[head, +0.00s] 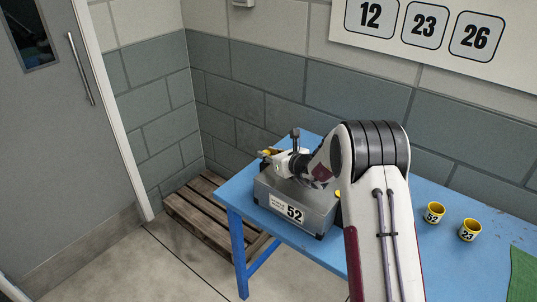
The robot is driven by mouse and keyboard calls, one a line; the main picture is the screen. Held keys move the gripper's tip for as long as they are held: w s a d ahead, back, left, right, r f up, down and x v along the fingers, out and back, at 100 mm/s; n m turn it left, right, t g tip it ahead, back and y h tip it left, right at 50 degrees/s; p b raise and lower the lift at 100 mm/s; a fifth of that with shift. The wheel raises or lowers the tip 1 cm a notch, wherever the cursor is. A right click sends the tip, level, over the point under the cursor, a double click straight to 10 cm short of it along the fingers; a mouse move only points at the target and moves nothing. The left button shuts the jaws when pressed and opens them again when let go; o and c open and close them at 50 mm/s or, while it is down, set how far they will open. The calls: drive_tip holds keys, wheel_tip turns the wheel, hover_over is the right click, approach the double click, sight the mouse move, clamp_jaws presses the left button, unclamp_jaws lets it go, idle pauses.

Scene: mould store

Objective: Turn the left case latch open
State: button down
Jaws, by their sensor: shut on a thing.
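A grey case (319,217) with a white label reading 52 stands on the left end of the blue table. My gripper (268,154) is over the left part of the case top, its fingers pointing left. It is shut on a small yellow part, which I take to be the left case latch (266,152). The fingers hide much of it, and I cannot tell how far it is turned. A second yellow part (337,193) shows at the right of the case, partly hidden by my arm.
The blue table (400,178) stands against a grey block wall. Two yellow cups, marked 52 (433,212) and 23 (470,230), and a green mat (524,275) are to the right. A wooden pallet (190,215) lies on the floor at the left, near a grey door (60,120).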

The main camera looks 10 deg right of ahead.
drive_tip(key=shift+r+n+g+y, duration=0.1)
drive_tip(key=shift+n+g+y, duration=0.2)
drive_tip(key=shift+n+y, duration=0.25)
drive_tip(key=c, duration=1.8)
unclamp_jaws()
drive_tip(key=shift+d, duration=0.1)
drive_tip(key=shift+v, duration=5.95)
